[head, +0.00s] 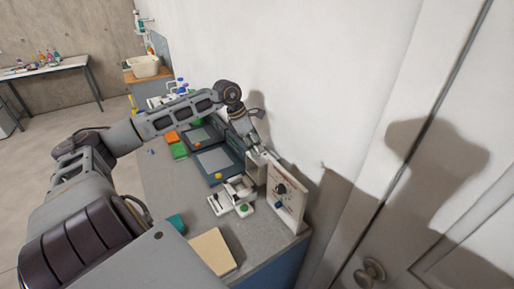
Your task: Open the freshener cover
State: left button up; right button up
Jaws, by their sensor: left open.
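My left arm reaches in from the left, over the bench, and bends down near the white wall. My left gripper (262,153) is open, its fingertips small in the picture. It is at the top of a pale box-like unit (254,169) beside the wall, behind the dial panel. This unit may be the freshener; its cover cannot be made out clearly, and the gripper partly hides it. I cannot tell whether the fingertips touch it. My right gripper is not in view.
A white panel (288,199) with a black dial and blue knob stands at the bench's right end. White fixtures (232,195) and grey-blue trays (215,161) are on the bench, with a beige block (213,251) at the front. A door knob (370,272) is at lower right.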

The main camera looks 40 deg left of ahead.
pick_arm(q)
jog(key=shift+x, duration=1.1)
grip_shut()
